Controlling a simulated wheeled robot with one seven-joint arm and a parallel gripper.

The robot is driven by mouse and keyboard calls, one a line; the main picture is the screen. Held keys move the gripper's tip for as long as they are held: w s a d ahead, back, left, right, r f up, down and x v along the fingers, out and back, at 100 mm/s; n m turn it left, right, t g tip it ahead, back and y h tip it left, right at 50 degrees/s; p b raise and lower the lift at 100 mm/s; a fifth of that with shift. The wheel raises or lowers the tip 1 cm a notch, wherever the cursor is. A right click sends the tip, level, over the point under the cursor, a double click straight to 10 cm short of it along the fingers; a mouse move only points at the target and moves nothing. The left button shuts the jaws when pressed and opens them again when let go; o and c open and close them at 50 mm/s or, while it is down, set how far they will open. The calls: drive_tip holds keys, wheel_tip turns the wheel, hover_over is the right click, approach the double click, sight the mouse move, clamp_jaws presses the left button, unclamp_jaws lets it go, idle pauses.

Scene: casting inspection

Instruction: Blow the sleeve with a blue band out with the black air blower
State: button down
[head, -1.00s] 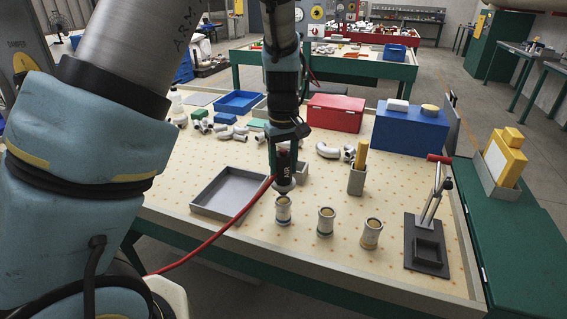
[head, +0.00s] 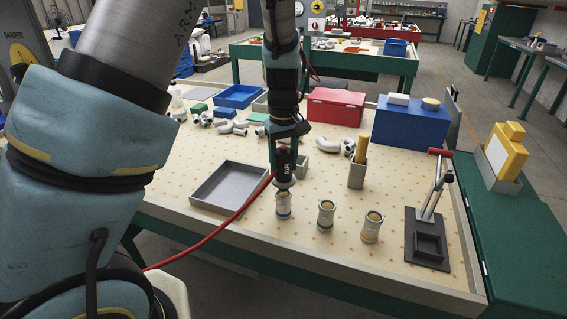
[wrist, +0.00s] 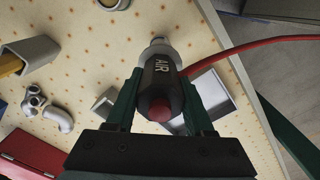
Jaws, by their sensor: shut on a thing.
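My gripper (head: 287,135) is shut on the black air blower (head: 285,166), which is marked AIR and points nozzle down. The wrist view shows the blower (wrist: 158,82) between my two fingers, with a red end. Its nozzle is right over the mouth of the leftmost sleeve (head: 284,206); I cannot tell whether they touch. This sleeve stands upright and has a dark, bluish band low down. A middle sleeve (head: 326,215) and a right sleeve (head: 372,227) with a yellowish band stand beside it. The middle sleeve's band colour is hard to tell.
A red hose (head: 225,228) runs from the blower to the lower left. A grey tray (head: 200,205) lies left of the sleeves. A grey holder (head: 357,175) with a yellow item stands behind them. A dark stand with a red-handled lever (head: 428,240) is at right.

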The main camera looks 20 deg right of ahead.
sight(283, 151)
drive_tip(key=shift+f+b, duration=0.95)
drive_tip(key=shift+f, duration=1)
idle(2.7)
drive_tip(key=shift+r, duration=0.1)
wheel_tip(283, 151, up, 8)
drive_tip(key=p, duration=0.7)
idle(0.6)
